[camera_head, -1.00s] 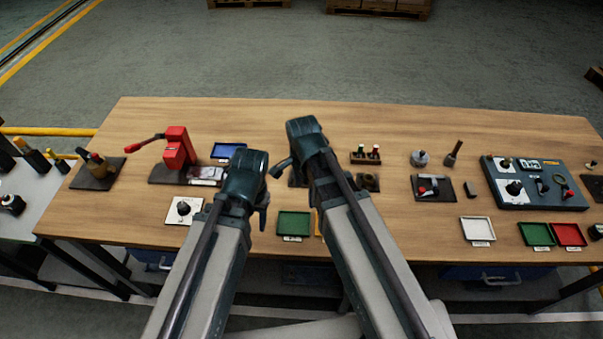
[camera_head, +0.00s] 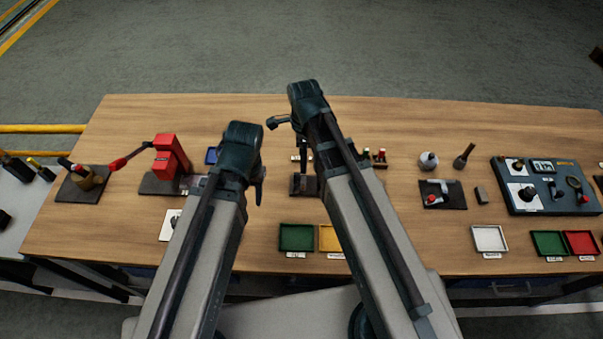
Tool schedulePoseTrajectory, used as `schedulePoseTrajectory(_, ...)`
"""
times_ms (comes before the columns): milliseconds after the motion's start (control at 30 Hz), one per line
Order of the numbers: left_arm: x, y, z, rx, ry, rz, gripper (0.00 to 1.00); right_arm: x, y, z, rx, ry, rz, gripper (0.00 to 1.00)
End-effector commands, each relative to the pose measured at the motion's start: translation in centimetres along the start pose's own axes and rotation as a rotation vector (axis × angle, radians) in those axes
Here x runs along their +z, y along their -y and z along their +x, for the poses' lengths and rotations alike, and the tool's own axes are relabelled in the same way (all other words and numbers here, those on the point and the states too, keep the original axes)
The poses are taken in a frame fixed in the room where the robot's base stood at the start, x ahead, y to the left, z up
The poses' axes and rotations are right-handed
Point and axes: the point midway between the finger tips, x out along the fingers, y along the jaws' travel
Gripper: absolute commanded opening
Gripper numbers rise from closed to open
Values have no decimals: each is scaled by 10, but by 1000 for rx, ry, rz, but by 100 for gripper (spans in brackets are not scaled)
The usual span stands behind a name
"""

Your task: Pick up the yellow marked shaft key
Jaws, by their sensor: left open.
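I cannot pick out the yellow marked shaft key; it is too small to tell or hidden behind my arms. My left gripper (camera_head: 259,190) shows as a small dark end hanging beside the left arm's top joint, open, above the table left of the green tray. My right gripper (camera_head: 277,122) shows as a small dark end pointing left from the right arm's top joint, over the table's back half; its jaws are too small to read. A yellow tray (camera_head: 330,240) lies at the front, partly covered by my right arm.
The wooden table (camera_head: 440,115) holds a red press (camera_head: 168,155), a green tray (camera_head: 296,237), a dark fixture (camera_head: 304,185), a white tray (camera_head: 489,239), a grey instrument panel (camera_head: 545,187), another green tray (camera_head: 549,244) and a red tray (camera_head: 581,244). The back strip is mostly clear.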

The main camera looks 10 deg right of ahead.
Motion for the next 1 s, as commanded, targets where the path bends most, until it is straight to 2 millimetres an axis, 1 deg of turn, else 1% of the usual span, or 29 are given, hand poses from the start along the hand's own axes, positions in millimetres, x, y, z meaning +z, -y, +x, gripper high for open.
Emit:
schedulePoseTrajectory(300,0,0,0,0,0,0,50,0,0,0,0,0,5,90)
schedulePoseTrajectory(467,0,-1,8,0,0,0,50,0,0,8,0,0,5,90)
schedulePoseTrajectory(567,-1,-2,18,0,0,0,50,0,0,18,0,0,5,90)
schedulePoseTrajectory(1000,-4,-8,78,0,0,-2,50,0,0,79,0,0,4,90)
